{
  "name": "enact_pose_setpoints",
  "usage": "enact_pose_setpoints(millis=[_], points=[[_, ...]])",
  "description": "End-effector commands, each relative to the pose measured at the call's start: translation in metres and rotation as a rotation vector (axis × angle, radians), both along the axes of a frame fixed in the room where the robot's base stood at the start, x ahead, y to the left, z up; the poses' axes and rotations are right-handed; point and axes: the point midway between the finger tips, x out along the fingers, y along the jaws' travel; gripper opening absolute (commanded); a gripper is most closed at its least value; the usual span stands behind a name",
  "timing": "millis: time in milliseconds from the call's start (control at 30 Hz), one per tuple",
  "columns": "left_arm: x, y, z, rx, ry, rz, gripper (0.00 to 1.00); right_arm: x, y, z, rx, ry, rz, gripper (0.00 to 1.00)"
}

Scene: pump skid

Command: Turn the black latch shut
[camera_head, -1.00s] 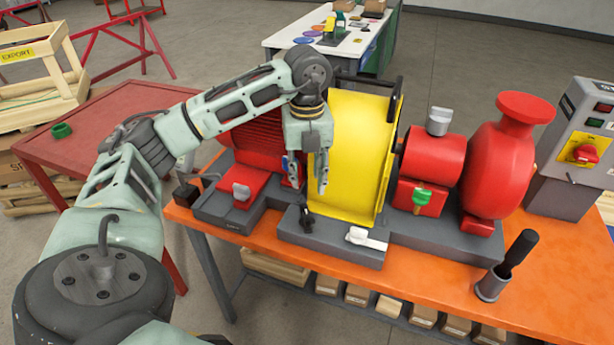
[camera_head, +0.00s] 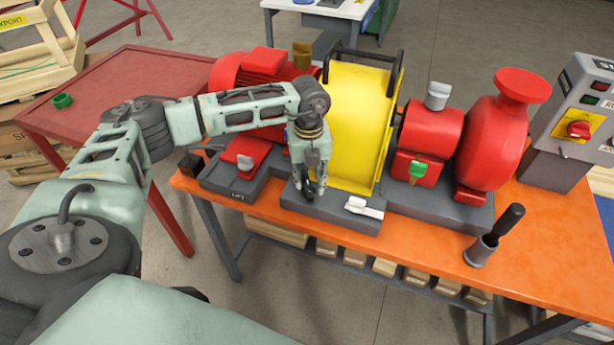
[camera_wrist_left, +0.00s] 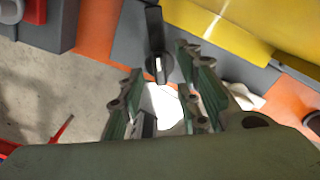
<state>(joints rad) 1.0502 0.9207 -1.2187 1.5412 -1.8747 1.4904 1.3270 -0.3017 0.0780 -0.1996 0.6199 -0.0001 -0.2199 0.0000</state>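The black latch (camera_head: 309,191) sits on the grey base plate in front of the yellow guard (camera_head: 357,125), partly hidden by my left gripper (camera_head: 311,183) in the head view. In the left wrist view, the black latch (camera_wrist_left: 156,45) has a pale mark at its near end and lies just beyond and between the fingertips. My left gripper (camera_wrist_left: 157,72) is open there, its fingers apart on either side of the latch's near end. I cannot tell whether either finger touches it. My right gripper is not in view.

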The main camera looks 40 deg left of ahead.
Motion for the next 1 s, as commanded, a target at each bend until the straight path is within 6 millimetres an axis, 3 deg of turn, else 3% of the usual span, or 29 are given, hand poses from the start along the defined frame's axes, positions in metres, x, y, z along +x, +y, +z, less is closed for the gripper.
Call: enact_pose_setpoints(millis=[200,467,800,1000], points=[[0.0,0.0,-0.016,0.0,0.0,-0.001,0.31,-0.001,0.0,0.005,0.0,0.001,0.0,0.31],[0.0,0.0,-0.017,0.0,-0.001,-0.001,0.3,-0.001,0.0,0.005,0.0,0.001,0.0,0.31],[0.0,0.0,-0.017,0.0,-0.001,0.0,0.01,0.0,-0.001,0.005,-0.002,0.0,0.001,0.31],[0.0,0.0,-0.017,0.0,-0.001,0.0,0.0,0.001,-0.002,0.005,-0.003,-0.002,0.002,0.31]])
